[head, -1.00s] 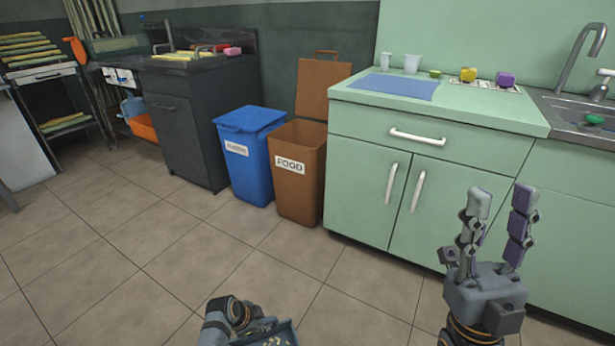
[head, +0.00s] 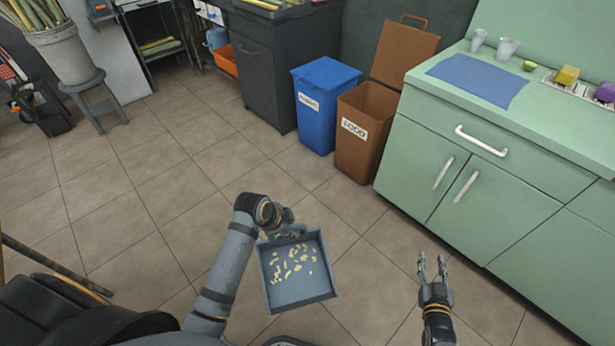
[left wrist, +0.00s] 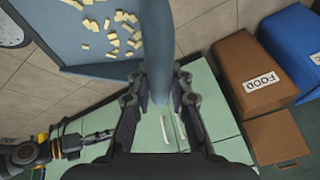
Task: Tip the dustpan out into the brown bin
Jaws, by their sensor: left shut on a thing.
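My left gripper (head: 286,228) is shut on the dustpan (head: 312,288), a blue-grey square pan held roughly level above the floor. Several pale yellow scraps (head: 290,265) lie in the pan. In the left wrist view the fingers (left wrist: 158,92) close around the pan's handle, and the scraps (left wrist: 110,30) show again. The brown bin (head: 361,145), labelled FOOD, stands with its lid (head: 405,52) up, beyond and to the right of the pan. It also shows in the left wrist view (left wrist: 250,62). My right gripper (head: 433,268) is open and empty, low in front of the green cabinet.
The blue bin (head: 322,110) stands left of the brown bin, its lid shut. The green cabinet (head: 470,170) adjoins the brown bin on the right. A stool (head: 88,95) with a bucket of canes stands far left. The tiled floor before the bins is clear.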

